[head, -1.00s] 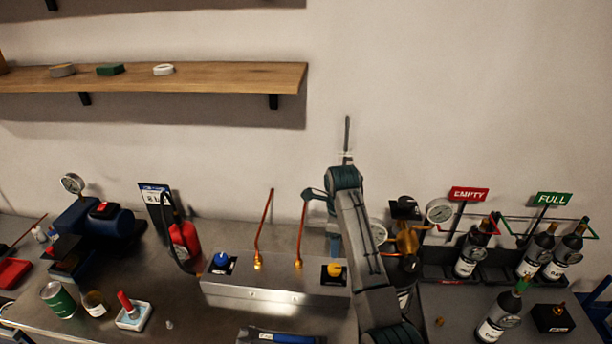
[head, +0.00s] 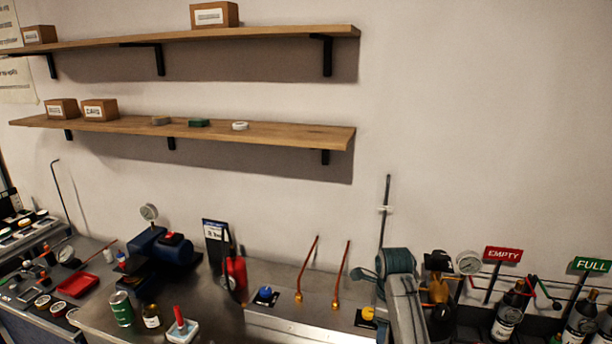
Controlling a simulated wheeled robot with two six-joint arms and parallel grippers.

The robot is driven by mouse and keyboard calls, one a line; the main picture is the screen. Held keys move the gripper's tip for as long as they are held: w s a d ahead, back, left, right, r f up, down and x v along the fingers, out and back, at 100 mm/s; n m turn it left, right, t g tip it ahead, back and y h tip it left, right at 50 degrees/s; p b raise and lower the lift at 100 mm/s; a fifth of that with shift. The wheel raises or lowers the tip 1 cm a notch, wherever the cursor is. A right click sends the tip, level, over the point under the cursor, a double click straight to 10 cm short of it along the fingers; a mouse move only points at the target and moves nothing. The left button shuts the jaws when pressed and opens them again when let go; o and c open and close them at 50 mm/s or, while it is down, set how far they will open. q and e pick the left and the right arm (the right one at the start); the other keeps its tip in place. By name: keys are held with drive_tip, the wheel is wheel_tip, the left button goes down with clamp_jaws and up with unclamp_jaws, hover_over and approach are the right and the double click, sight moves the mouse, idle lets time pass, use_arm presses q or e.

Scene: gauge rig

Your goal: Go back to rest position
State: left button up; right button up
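One of my arms rises from the bottom edge right of centre in the head view, in front of the bench. Its upper joint is beside a thin upright rod (head: 386,215). No gripper fingers show on it, and I cannot tell which arm it is. My other arm does not show. Neither gripper is in view, so whether they hold anything is hidden.
The steel bench (head: 88,317) carries a blue pump (head: 165,250), a green can (head: 121,309), a metal panel (head: 300,326) and two copper tubes (head: 307,270). Dark bottles (head: 510,312) stand near the EMPTY sign (head: 502,254) and FULL sign (head: 591,265). Wooden shelves (head: 290,134) hang above.

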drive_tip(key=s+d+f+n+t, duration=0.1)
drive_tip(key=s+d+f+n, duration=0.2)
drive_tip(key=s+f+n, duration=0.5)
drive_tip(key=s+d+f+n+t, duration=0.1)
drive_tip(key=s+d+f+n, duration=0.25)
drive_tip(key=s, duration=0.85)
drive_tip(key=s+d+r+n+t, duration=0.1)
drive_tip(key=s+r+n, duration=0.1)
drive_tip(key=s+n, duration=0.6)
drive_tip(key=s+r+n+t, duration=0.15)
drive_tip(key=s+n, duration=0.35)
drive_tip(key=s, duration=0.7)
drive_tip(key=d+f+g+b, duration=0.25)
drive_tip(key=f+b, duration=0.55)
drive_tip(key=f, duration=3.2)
use_arm(q)
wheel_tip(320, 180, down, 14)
drive_tip(key=b, duration=0.6)
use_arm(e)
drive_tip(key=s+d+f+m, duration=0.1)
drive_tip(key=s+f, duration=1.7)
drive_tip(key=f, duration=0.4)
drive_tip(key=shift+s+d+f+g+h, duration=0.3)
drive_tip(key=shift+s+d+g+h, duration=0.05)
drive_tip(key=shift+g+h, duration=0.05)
